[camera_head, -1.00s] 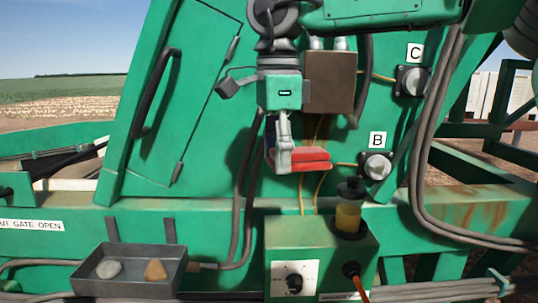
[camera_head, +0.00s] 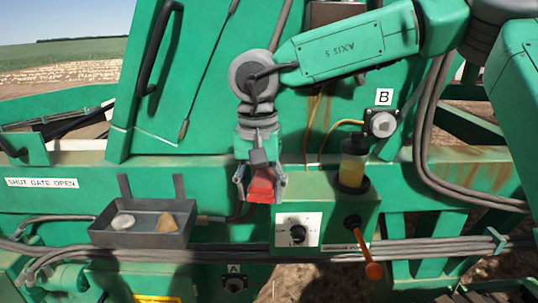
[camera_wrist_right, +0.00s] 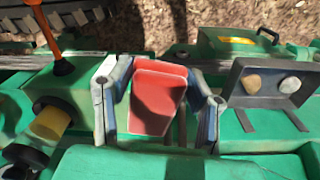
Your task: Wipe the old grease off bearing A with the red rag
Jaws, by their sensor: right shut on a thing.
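My right gripper (camera_head: 260,186) is shut on the red rag (camera_head: 261,190) and points down in front of the green machine frame, in the middle of the head view. In the right wrist view the folded red rag (camera_wrist_right: 157,97) sits between the two fingers of the gripper (camera_wrist_right: 157,92). Bearing A (camera_head: 234,284) is low in the head view, under the label A, below the rag and the grey hoses. It is small and in shade, so I cannot make out grease on it. The rag is apart from it. My left gripper is not in view.
A grey tray (camera_head: 110,237) with a stone and a brown lump hangs at left. A green box (camera_head: 340,194) with a dial, an amber reservoir (camera_head: 352,172) and an orange-handled lever (camera_head: 373,270) stands at right. Grey hoses (camera_head: 180,255) run across above bearing A. Bearing B (camera_head: 381,124) is upper right.

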